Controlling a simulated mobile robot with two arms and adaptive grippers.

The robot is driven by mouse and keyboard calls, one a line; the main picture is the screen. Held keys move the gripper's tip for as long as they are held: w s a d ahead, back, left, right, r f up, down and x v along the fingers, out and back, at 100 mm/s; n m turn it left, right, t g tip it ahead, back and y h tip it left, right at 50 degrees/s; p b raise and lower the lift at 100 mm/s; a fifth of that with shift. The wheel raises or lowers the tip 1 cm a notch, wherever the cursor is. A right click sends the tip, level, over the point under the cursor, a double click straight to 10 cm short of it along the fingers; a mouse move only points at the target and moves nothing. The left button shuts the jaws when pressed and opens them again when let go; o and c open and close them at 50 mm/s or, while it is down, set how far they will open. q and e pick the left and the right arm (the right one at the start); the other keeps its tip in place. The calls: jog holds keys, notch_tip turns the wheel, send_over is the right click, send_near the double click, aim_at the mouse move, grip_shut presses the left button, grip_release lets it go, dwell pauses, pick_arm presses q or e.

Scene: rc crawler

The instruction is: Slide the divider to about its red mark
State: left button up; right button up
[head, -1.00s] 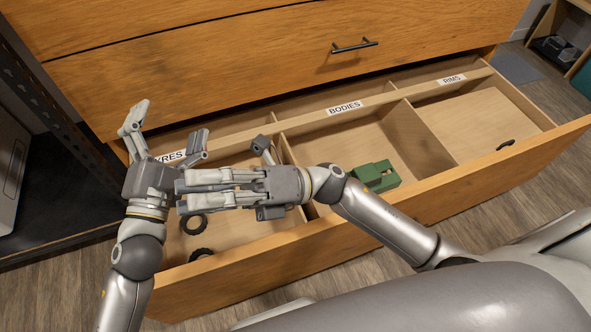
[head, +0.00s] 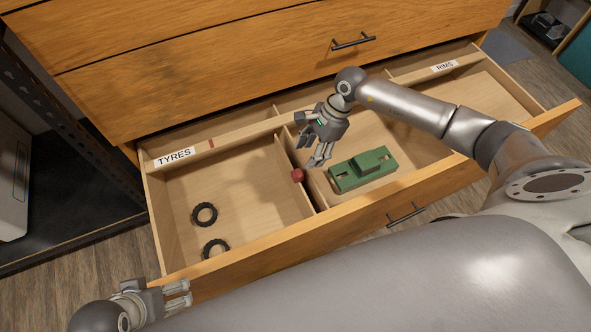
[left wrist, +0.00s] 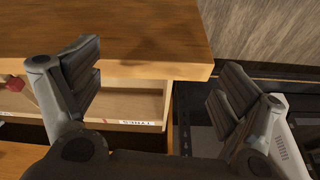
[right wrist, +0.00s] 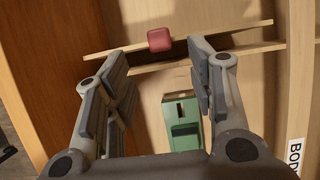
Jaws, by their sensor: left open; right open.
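The divider (head: 287,160) is a thin wooden panel with a red knob (head: 297,175), between the tyres and the middle compartment. The knob also shows in the right wrist view (right wrist: 159,40), just beyond the fingertips. A red mark (head: 211,143) is on the back rail, left of the divider. My right gripper (head: 309,140) is open and empty above the middle compartment, close to the knob but apart from it. My left gripper (head: 184,294) is open and empty outside the drawer's front left. The left wrist view shows the knob (left wrist: 15,83) at its left edge.
Two black tyres (head: 204,215) lie in the left compartment, whose floor is otherwise clear. A green car body (head: 362,169) lies in the middle compartment. The TYRES label (head: 174,158) and RIMS label (head: 444,66) are on the back rail. The closed drawer front (head: 250,60) rises behind.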

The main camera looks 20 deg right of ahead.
aim_at(167, 278)
jog(key=b+x, duration=0.1)
jog(key=x, duration=0.4)
jog(key=shift+s+a+f, duration=0.1)
jog(key=shift+a+f, duration=0.05)
jog(key=shift+f, duration=0.05)
pick_arm(q)
jog(key=w+t, duration=0.1)
jog(key=w, duration=0.1)
jog(key=w+d+t+b, duration=0.1)
jog(key=w, duration=0.1)
jog(key=shift+w+d+f+h, duration=0.1)
jog(key=shift+w+f+h, duration=0.1)
jog(key=shift+h, duration=0.1)
pick_arm(e)
jog(key=x, duration=0.4)
jog(key=shift+a+f, duration=0.15)
jog(key=shift+f, duration=0.15)
pick_arm(q)
jog(key=shift+w+d+r+t, duration=0.1)
jog(key=shift+w+r+t, duration=0.1)
jog(key=shift+w+t, duration=0.1)
pick_arm(e)
grip_shut()
